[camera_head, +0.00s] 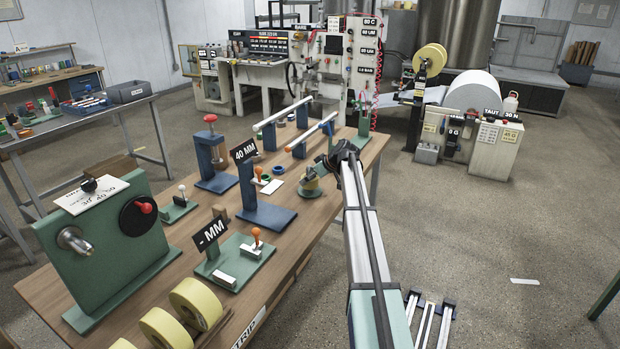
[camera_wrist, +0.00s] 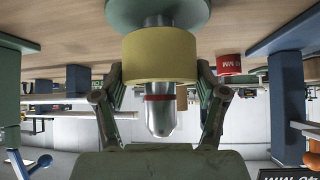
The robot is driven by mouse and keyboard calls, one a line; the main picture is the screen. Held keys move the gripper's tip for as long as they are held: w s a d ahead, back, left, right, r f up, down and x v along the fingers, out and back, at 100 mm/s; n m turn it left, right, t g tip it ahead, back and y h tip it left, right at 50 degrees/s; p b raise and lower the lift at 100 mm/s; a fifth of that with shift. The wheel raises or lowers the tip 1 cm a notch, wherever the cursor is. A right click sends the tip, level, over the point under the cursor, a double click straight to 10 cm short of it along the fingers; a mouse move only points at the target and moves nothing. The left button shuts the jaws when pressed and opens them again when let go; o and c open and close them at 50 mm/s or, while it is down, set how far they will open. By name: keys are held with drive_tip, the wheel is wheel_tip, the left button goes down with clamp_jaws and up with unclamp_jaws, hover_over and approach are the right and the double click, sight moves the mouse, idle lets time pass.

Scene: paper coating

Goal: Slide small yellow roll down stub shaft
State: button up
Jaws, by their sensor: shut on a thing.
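The small yellow roll (camera_wrist: 160,57) is around the metal stub shaft (camera_wrist: 161,113) in the wrist view. The shaft's rounded tip and red band stick out past the roll. A short length of bare shaft shows between the roll and the round green base (camera_wrist: 158,12), so they are apart. My gripper (camera_wrist: 161,80) is shut on the roll, one finger on each side. In the head view my gripper (camera_head: 322,165) is over the green base (camera_head: 311,192) at the bench's right edge; there the roll (camera_head: 310,183) is small and partly hidden.
A blue 40 MM stand (camera_head: 262,213) is left of my gripper. Blue stands with long bars (camera_head: 300,143) are behind. Larger yellow rolls (camera_head: 194,303) lie at the bench's front.

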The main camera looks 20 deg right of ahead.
drive_tip(key=shift+f+b, duration=0.55)
drive_tip(key=shift+f, duration=0.45)
drive_tip(key=o, duration=1.2)
drive_tip(key=shift+r, duration=0.1)
drive_tip(key=shift+s, duration=0.1)
drive_tip(key=v, duration=1.2)
